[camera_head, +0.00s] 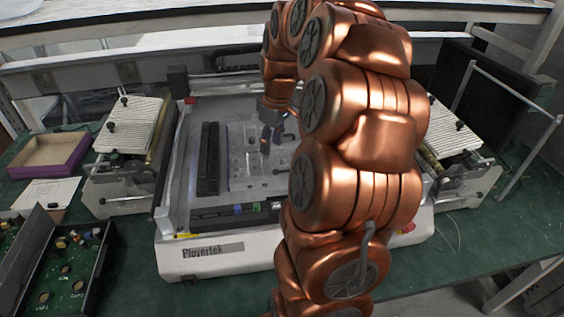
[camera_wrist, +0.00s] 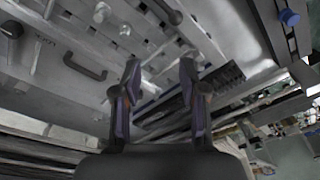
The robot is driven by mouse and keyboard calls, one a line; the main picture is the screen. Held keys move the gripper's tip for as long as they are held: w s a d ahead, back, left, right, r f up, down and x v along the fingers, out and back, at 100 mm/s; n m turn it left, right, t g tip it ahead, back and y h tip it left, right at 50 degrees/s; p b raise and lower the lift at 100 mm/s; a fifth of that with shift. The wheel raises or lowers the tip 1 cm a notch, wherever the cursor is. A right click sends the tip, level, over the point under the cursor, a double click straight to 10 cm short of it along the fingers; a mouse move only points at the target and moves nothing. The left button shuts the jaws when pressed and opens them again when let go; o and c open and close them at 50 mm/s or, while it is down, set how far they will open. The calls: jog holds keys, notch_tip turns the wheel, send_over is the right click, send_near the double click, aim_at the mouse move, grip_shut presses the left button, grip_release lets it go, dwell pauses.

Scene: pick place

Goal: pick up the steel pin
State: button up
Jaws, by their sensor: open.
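My gripper (camera_head: 270,142) hangs over the bed of the white machine in the head view. In the wrist view my gripper (camera_wrist: 160,72) has its two dark fingers apart, with nothing seen held between them. I cannot pick out the steel pin for certain. Small pale metal pieces stand on the grey plate (camera_wrist: 85,25) beyond the fingertips in the wrist view, and any of them could be it. The same plate (camera_head: 240,172) lies below my gripper in the head view. My copper arm hides the right part of the machine bed.
The white machine (camera_head: 215,262) has raised walls around its bed. A black slotted strip (camera_head: 208,160) lies left of the plate. Ribbed pads (camera_head: 128,125) flank the machine. A purple-edged box (camera_head: 50,155) and a circuit-board tray (camera_head: 70,270) stand at left on the green bench.

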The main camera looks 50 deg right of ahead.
send_over(282, 159)
jog(key=shift+d+f, duration=0.1)
jog(key=shift+f, duration=4.15)
grip_shut()
